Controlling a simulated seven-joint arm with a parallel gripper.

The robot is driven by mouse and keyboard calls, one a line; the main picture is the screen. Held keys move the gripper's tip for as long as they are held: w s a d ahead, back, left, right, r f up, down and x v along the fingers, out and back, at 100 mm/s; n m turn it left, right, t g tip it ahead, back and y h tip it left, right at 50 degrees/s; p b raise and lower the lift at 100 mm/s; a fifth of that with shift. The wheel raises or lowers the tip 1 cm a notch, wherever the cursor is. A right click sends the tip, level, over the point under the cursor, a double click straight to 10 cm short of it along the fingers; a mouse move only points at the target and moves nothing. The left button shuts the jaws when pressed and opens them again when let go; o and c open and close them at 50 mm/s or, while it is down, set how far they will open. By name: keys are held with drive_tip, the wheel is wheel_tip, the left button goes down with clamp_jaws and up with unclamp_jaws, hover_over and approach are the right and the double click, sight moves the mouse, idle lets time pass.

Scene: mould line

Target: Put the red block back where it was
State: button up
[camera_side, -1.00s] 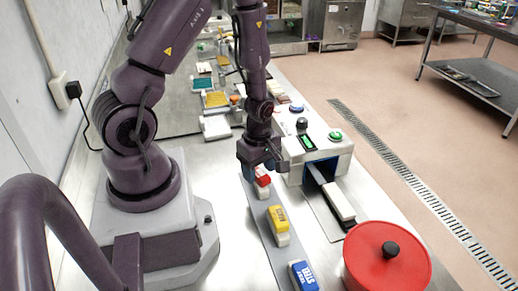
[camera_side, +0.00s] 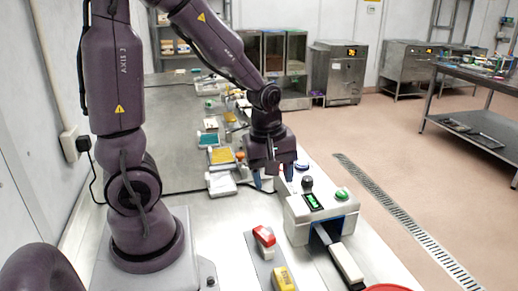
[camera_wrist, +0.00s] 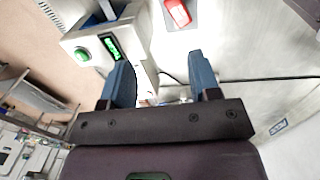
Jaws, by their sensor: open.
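The red block (camera_side: 264,236), with a pale lower part, sits at the far end of a grey strip (camera_side: 255,257) in the side view. It also shows at the top of the wrist view (camera_wrist: 178,13). My gripper (camera_side: 274,183) is open and empty, raised above the bench and apart from the block, on its far side. In the wrist view its two blue fingers (camera_wrist: 161,65) stand wide apart with nothing between them.
A yellow block (camera_side: 284,279) sits on the same strip, nearer the camera. A pale machine (camera_side: 318,207) with a green button and lit display stands to the right, a white bar at its opening. Trays with coloured contents (camera_side: 221,157) line the bench behind.

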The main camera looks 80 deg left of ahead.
drive_tip(key=s+d+r+m+t, duration=0.2)
drive_tip(key=d+r+m, duration=0.1)
drive_tip(key=r+m, duration=0.4)
drive_tip(key=s+d+r+m+t, duration=0.2)
drive_tip(key=s+d+r+m, duration=0.1)
drive_tip(key=r+m, duration=0.4)
drive_tip(key=d+m, duration=0.1)
drive_tip(key=m, duration=0.2)
drive_tip(key=shift+s+d, duration=0.2)
drive_tip(key=shift+o, duration=0.4)
idle(0.4)
